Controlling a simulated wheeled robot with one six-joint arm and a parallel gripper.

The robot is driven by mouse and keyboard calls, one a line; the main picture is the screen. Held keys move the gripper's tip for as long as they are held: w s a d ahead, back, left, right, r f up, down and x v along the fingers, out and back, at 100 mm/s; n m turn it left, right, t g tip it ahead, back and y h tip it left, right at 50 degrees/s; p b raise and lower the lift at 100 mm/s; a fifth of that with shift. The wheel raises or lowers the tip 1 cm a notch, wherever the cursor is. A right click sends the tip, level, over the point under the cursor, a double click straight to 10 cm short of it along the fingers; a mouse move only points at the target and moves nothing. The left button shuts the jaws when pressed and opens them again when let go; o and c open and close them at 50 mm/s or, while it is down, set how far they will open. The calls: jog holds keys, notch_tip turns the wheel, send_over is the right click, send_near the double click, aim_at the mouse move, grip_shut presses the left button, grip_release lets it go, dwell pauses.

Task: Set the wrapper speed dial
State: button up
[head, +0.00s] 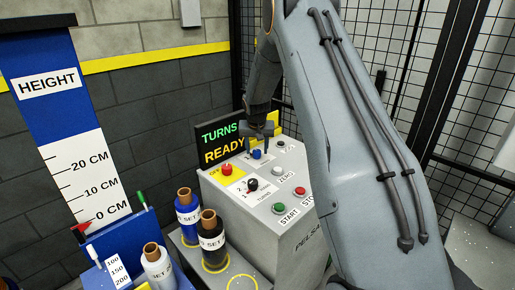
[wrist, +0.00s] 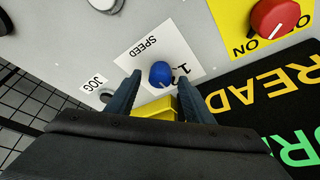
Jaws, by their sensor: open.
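The speed dial is a small blue knob (wrist: 160,73) on a white label marked SPEED, on the sloping top of the grey control panel (wrist: 200,32). In the head view the blue knob (head: 257,154) shows near the panel's back edge, just below my gripper (head: 266,140). In the wrist view my gripper (wrist: 156,92) is open, with its two dark fingers on either side of the blue knob. I cannot tell whether the fingers touch it. The numbers on the label are partly hidden by a finger.
A red on/off knob (head: 227,169) on a yellow plate sits beside the dial. A black turns knob (head: 252,184), a green start button (head: 279,208) and a red stop button (head: 300,191) lie nearer. A display (head: 222,141) reads TURNS READY. Film rolls (head: 187,214) stand at left.

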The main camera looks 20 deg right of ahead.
jog(key=shift+w+f, duration=0.15)
jog(key=shift+f, duration=0.2)
jog(key=c, duration=1)
jog(key=shift+c, duration=0.2)
